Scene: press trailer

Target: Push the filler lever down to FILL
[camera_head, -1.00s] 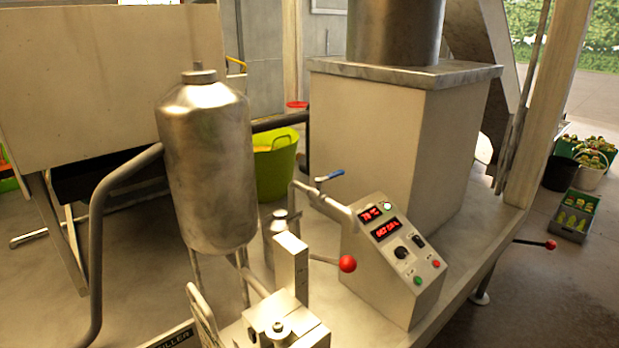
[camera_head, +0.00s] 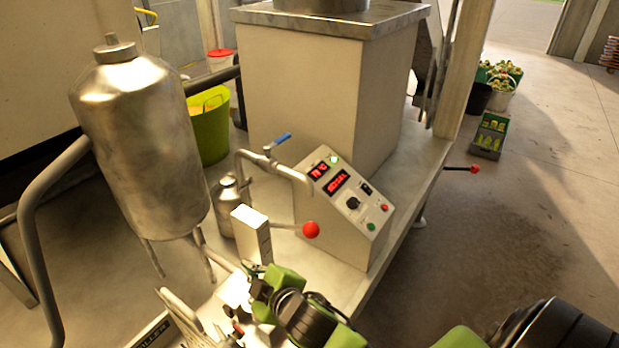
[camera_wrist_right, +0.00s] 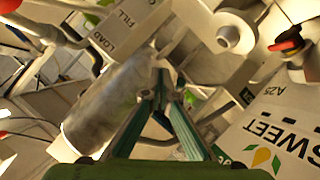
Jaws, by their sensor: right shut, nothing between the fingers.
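The lever with a red ball knob (camera_head: 311,230) sticks out to the right from the filler's upright block (camera_head: 252,234), in front of the control box. A LOAD / FILL label (camera_wrist_right: 122,30) shows in the wrist view. Part of a red knob (camera_wrist_right: 8,5) shows at that view's upper left corner. My right gripper (camera_head: 255,272) is low in front of the upright block, below and left of the red knob and apart from it. Its fingers are shut and empty in the wrist view (camera_wrist_right: 162,78). My left gripper is not in view.
A steel tank (camera_head: 140,140) stands left of the filler. A pipe with a blue-handled valve (camera_head: 280,140) runs behind the lever. The control box (camera_head: 345,205) stands close behind the knob. A SWEET carton (camera_wrist_right: 285,125) is at right in the wrist view. Open floor lies right.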

